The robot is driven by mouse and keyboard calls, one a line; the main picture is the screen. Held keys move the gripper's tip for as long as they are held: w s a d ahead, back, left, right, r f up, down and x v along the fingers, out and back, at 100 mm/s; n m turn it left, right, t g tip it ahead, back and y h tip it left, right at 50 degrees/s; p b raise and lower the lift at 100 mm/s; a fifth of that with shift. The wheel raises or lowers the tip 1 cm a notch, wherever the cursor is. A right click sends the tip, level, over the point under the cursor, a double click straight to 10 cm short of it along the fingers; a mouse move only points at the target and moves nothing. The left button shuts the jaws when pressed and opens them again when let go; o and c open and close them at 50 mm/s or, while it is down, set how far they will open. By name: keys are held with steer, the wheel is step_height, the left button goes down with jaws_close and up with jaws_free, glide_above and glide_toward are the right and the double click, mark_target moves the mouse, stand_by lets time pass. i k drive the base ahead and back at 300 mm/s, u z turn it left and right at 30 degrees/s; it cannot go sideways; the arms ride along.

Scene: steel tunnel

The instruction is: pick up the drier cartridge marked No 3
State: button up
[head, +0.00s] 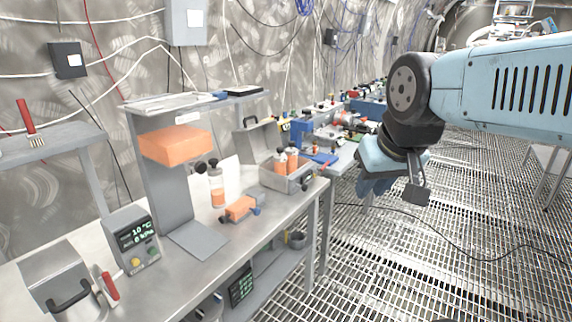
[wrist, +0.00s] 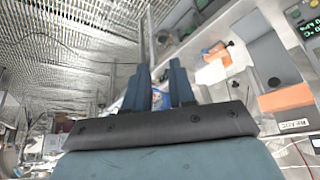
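Three bottle-shaped cartridges with orange bands show in the head view. One cartridge (head: 216,187) stands upright on the bench, by the foot of the grey stand. Two more, a left one (head: 280,162) and a right one (head: 292,158), stand in a small grey open box (head: 297,181) further along. Their numbers are too small to read, so I cannot tell which is No 3. My gripper (head: 376,186) hangs beyond the bench's right edge, apart from all three. In the wrist view its two blue fingers (wrist: 159,85) are apart, with nothing held between them.
A grey stand (head: 166,190) with an orange block (head: 175,146) rises beside the upright cartridge. An orange tool (head: 240,208) lies in front. A display unit (head: 134,239) and a grey case (head: 60,283) stand nearer. Grated floor (head: 400,265) is open at right, with a cable across it.

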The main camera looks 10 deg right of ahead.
mark_target(291, 153)
steer(key=u, duration=0.45)
steer(key=i, duration=0.85)
steer(key=u, duration=0.3)
